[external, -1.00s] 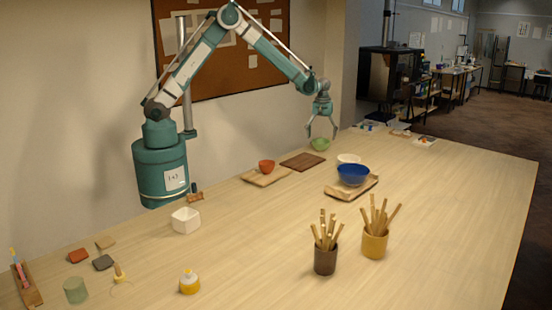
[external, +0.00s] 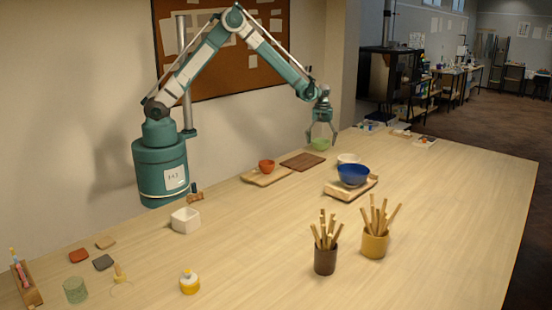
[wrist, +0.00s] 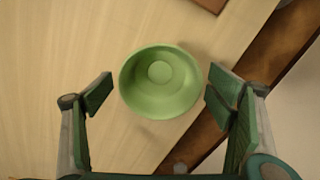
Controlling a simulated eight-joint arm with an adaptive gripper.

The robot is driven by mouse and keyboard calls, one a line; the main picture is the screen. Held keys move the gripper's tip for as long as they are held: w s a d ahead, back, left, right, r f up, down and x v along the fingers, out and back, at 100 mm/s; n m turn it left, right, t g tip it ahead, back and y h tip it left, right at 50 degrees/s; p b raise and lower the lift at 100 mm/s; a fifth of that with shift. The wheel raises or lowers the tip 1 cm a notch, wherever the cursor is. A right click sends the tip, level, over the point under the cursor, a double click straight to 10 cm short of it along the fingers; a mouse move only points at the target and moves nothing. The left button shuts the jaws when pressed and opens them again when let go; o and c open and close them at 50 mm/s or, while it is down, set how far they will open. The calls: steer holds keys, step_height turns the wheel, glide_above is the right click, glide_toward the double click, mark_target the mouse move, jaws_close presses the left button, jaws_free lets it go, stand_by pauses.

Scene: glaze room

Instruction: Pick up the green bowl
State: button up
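The green bowl (external: 319,145) stands upright on the table near its back edge, at the far end. In the wrist view the green bowl (wrist: 160,82) is empty and lies between the fingers, slightly beyond their tips. My gripper (external: 322,138) is open over the bowl, with its fingers spread to either side. In the wrist view my gripper (wrist: 155,95) shows a gap between each finger pad and the bowl's rim; the right pad is closer to it. Whether the fingertips are level with the rim cannot be told.
A dark brown board (external: 302,161) lies left of the bowl. A white bowl (external: 348,159) and a blue bowl (external: 353,174) are to the right and nearer the camera. The table's back edge is close to the green bowl.

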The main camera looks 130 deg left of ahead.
steer(key=c, duration=1)
steer(key=shift+o, duration=0.2)
steer(key=shift+r, duration=0.1)
step_height(320, 180, up, 10)
steer(key=shift+b, duration=0.4)
